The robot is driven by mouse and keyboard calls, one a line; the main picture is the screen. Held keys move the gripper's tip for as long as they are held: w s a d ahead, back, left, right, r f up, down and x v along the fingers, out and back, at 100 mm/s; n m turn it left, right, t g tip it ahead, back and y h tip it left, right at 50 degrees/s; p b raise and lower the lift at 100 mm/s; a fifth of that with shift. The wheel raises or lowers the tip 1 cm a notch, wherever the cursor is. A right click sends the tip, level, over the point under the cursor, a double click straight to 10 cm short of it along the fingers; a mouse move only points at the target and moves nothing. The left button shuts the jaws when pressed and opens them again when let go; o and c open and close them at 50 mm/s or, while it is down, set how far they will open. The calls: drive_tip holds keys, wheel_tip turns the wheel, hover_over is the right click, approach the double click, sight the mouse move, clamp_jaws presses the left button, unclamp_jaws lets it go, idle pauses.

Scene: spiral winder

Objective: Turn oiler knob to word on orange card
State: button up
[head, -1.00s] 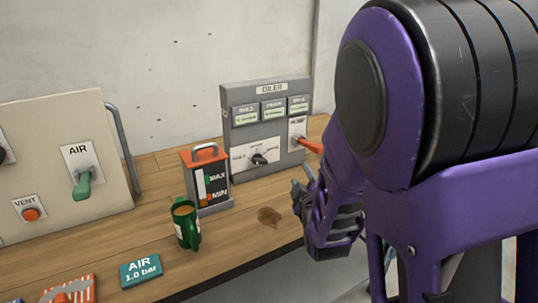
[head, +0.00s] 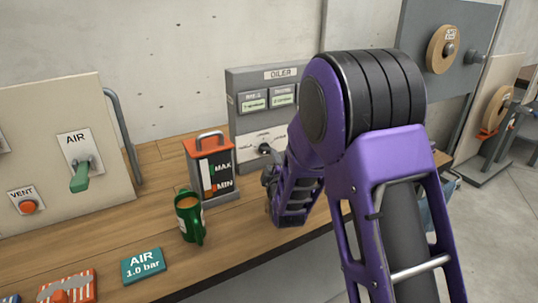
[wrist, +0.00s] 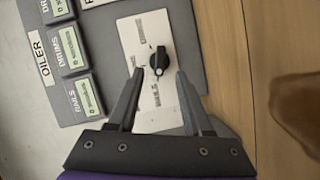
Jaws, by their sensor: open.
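The oiler panel (head: 238,77) is a grey box at the back of the bench, with small display windows. Its black knob (wrist: 160,60) sits on a white plate (wrist: 136,40) with words around it, too small to read; the knob also shows in the head view (head: 264,149). My gripper (wrist: 158,75) is open, its fingertips just short of the knob, one on each side of it in the wrist view. In the head view my arm hides the right part of the panel. An orange-striped item (head: 68,288) lies at the front left; no word on it is readable.
An orange-topped oil can (head: 211,165) with MAX and MIN marks stands left of the panel. A green mug (head: 189,218) and a teal AIR 1.0 bar card (head: 142,266) are nearer. A cream AIR and VENT panel (head: 60,130) stands at left.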

sight(268, 152)
drive_tip(key=x, duration=0.6)
drive_tip(key=shift+w, duration=0.25)
clamp_jaws()
